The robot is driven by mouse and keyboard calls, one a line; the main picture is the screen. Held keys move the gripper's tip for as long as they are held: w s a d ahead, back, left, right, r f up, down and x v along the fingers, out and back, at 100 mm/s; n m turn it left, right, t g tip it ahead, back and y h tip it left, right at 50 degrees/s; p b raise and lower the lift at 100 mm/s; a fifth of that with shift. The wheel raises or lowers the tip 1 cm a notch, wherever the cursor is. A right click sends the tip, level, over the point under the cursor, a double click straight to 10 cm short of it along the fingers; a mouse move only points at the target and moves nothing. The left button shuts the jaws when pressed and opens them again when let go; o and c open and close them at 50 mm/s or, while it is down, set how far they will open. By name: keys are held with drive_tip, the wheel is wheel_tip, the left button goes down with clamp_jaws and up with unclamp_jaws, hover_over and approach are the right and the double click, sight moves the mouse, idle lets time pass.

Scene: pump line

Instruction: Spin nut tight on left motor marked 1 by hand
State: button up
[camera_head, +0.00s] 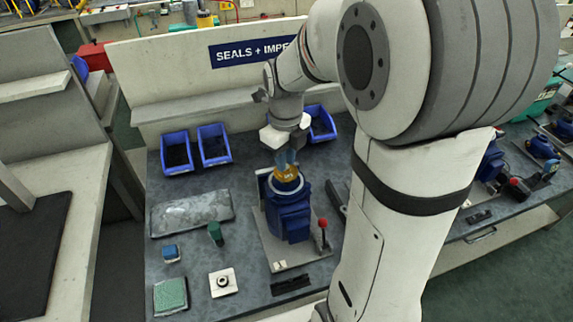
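A blue motor (289,213) stands upright on a grey base plate (280,255) on the workbench. A gold-coloured part, which may be the nut (286,173), sits at its top. My gripper (286,160) points down right over this part, with its fingertips at or just above it. I cannot tell whether the fingers touch or grip it. The fingers are small and partly merge with the part. No number mark can be read on the motor. My arm covers the bench to the right of the motor, so other motors there may be hidden.
Blue bins (212,146) stand at the back of the bench. A grey tray (192,213), a green block (170,295), a small blue block (170,253) and a white plate with a ring (222,282) lie left of the motor. A red-knobbed lever (323,223) stands at its right.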

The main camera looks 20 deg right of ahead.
drive_tip(key=shift+o, duration=0.6)
drive_tip(key=shift+r, duration=0.1)
drive_tip(key=shift+r+p, duration=1.8)
drive_tip(key=shift+r, duration=0.45)
